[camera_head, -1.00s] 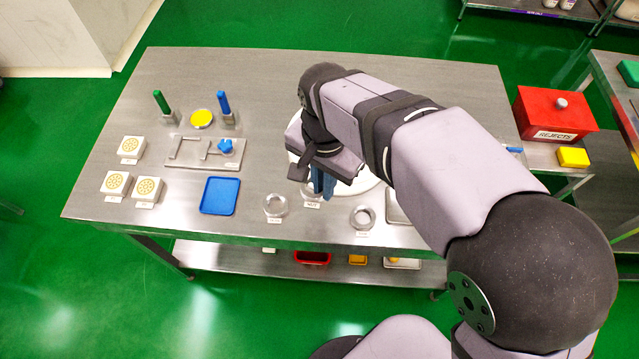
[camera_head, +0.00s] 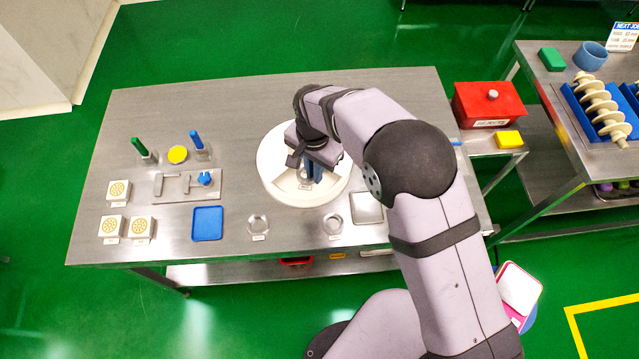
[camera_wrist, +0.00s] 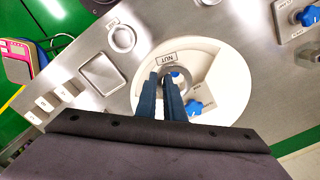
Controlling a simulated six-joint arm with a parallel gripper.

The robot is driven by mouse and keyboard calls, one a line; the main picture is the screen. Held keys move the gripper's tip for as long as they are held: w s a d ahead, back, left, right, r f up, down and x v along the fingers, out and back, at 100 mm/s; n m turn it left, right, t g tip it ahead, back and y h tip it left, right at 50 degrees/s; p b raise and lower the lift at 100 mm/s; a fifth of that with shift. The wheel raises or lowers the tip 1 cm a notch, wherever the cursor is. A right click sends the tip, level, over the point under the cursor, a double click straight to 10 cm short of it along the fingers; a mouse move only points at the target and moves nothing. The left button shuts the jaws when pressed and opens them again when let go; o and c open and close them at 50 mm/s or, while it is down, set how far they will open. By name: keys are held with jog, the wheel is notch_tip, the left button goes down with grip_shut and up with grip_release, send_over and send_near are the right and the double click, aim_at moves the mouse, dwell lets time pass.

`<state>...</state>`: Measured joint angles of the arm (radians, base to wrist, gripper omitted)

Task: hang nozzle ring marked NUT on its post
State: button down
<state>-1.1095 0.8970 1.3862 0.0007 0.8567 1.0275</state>
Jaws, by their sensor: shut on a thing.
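My gripper (camera_head: 314,172) points down over the white round tray (camera_head: 268,180), its blue fingers shut on a grey metal nozzle ring (camera_head: 304,183). In the wrist view the fingers (camera_wrist: 169,104) meet at the ring (camera_wrist: 182,74), and a plate reading NUT (camera_wrist: 168,58) shows at its far side. The fingers hide part of the ring. A blue knob-like part (camera_wrist: 193,108) stands on the tray close beside the fingers, and another blue part shows near the ring's opening. I cannot tell whether the ring touches the tray or a post.
Two other rings, one left (camera_head: 258,224) and one right (camera_head: 332,223), lie near the table's front edge. A square metal pan (camera_head: 367,207) sits right of them. A blue tray (camera_head: 208,223) and a metal fixture plate (camera_head: 175,187) are at left. A red rejects box (camera_head: 489,104) stands at right.

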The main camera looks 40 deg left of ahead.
jog(key=shift+w+a+r, duration=0.1)
jog(key=shift+w+a, duration=0.25)
jog(key=shift+a, duration=0.3)
jog(key=shift+f+b, duration=1.35)
jog(key=shift+f, duration=0.6)
jog(key=shift+f+b, duration=0.65)
jog(key=shift+f, duration=0.4)
jog(key=shift+d+f, duration=0.1)
jog(key=shift+f, duration=0.05)
